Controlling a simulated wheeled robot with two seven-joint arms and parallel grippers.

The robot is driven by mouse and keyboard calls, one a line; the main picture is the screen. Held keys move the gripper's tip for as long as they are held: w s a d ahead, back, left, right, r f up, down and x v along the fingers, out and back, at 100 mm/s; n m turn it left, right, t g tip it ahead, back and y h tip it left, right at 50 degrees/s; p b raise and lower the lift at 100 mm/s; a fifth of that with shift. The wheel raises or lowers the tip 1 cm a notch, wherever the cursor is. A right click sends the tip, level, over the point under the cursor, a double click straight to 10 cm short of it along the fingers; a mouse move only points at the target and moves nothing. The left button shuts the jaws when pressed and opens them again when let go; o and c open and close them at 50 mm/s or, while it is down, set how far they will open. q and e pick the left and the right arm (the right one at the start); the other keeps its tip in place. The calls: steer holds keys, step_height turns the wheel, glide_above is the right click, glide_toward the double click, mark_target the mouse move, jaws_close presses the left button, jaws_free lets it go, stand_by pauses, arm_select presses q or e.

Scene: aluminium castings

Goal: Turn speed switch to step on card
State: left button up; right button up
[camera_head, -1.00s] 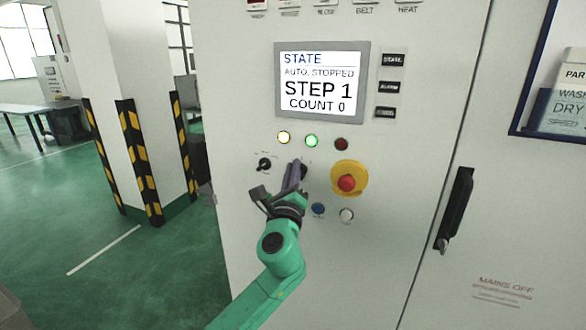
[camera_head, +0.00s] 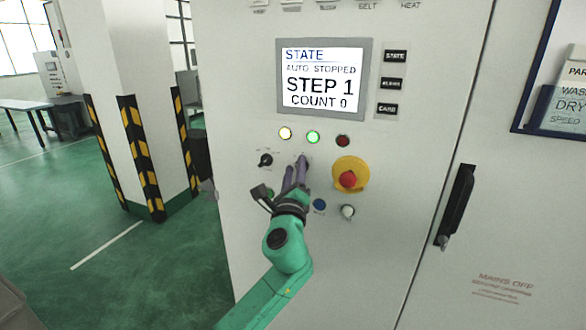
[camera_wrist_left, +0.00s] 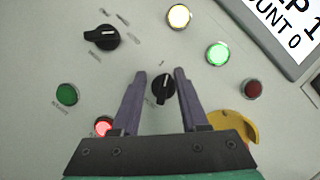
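A black rotary switch (camera_wrist_left: 163,88) sits between the two purple fingers of my left gripper (camera_wrist_left: 159,74) in the left wrist view. The fingers are apart, one on each side of the knob, with small gaps showing. In the head view my left gripper (camera_head: 296,162) is at the panel and mostly hides this switch. A second black rotary switch (camera_head: 265,160) is to its left, also seen in the wrist view (camera_wrist_left: 101,37). Their small labels are unreadable. A card (camera_head: 563,106) at the right edge shows WASH, DRY and SPEED, partly cut off. My right gripper is not in view.
The screen (camera_head: 322,78) reads AUTO STOPPED, STEP 1, COUNT 0. A red emergency button on yellow (camera_head: 348,179) is right of the gripper. Yellow (camera_head: 285,133) and green (camera_head: 313,137) lamps are lit above. A blue button (camera_head: 319,206) is below right.

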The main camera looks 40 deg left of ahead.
arm_select(q)
steer(key=b+v, duration=0.5)
steer(key=v, duration=0.9)
steer(key=shift+d, duration=0.15)
steer(key=shift+s, duration=0.1)
